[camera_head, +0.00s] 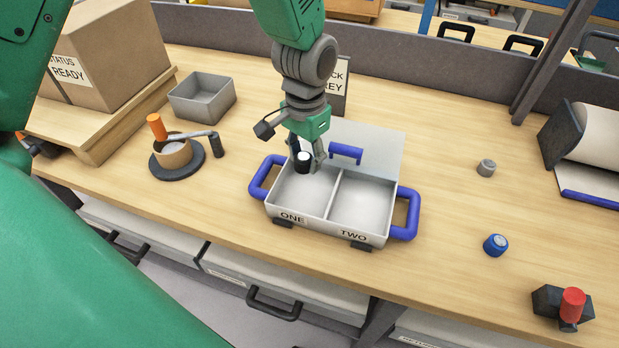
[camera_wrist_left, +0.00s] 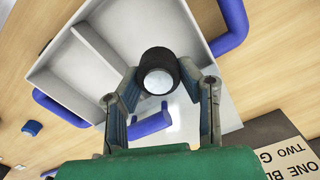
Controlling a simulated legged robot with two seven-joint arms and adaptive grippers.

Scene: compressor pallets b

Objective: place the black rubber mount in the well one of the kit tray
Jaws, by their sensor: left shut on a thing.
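The black rubber mount (camera_head: 303,161) is a small dark cylinder with a pale top face. It also shows between the fingertips in the left wrist view (camera_wrist_left: 157,62). My left gripper (camera_head: 307,158) is shut on it and holds it over the back left part of well one (camera_head: 300,192). The kit tray (camera_head: 322,229) is an open grey case with blue handles and a divider. Well one, labelled ONE, is at left and looks empty. Well two (camera_head: 362,203), at right, is empty too. The gap between mount and well floor is hard to judge. My right gripper is not in view.
The tray's raised lid (camera_head: 378,146) stands behind the gripper. A grey bin (camera_head: 202,97), a round black holder (camera_head: 179,165) and a cardboard box (camera_head: 112,55) are at left. A grey mount (camera_head: 486,168), a blue part (camera_head: 495,245) and a red-topped part (camera_head: 572,305) are at right.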

